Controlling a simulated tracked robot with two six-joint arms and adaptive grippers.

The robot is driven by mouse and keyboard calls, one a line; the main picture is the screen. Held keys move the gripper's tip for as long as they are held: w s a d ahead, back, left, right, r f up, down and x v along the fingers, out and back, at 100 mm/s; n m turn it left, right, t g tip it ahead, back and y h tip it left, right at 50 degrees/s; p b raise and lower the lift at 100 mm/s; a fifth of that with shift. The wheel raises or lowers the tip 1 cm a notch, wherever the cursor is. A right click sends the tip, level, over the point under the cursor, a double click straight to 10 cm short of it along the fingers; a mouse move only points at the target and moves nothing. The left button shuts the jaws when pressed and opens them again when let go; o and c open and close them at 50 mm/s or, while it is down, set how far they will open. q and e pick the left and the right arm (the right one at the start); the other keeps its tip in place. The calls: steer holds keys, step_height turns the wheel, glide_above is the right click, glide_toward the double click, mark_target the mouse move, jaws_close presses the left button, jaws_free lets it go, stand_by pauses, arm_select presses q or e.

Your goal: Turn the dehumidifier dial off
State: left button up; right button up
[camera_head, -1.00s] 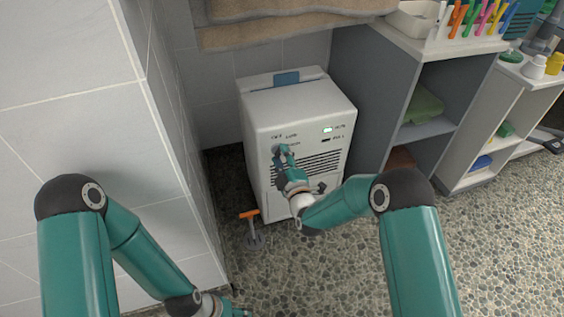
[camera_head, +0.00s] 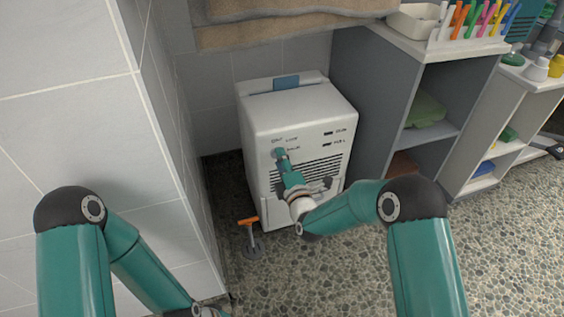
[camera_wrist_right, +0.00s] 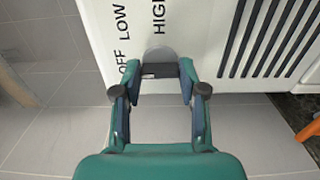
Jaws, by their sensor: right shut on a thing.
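The dehumidifier (camera_head: 297,107) is a white box standing on the floor against the tiled wall. Its front carries a small grey dial (camera_wrist_right: 160,53), with the printed words OFF, LOW and HIGH around it in the right wrist view. My right gripper (camera_wrist_right: 159,72) has its fingertips on either side of the dial's dark grip bar and is shut on it. In the head view my right gripper (camera_head: 281,156) covers most of the dial, so its exact setting is hard to read. Both small indicator windows (camera_head: 327,134) look dark.
A grey shelf unit (camera_head: 372,95) stands close to the right of the dehumidifier. A tiled wall (camera_head: 75,120) is at the left. Brown towels (camera_head: 285,30) hang above.

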steer(key=shift+s+a+f, duration=0.1)
steer(key=shift+s+f, duration=0.05)
steer(key=shift+f, duration=0.15)
steer(key=o, duration=1.1)
steer(key=shift+c, duration=0.2)
steer(key=shift+o, duration=0.4)
steer(key=shift+r, duration=0.1)
steer(key=v, duration=1.2)
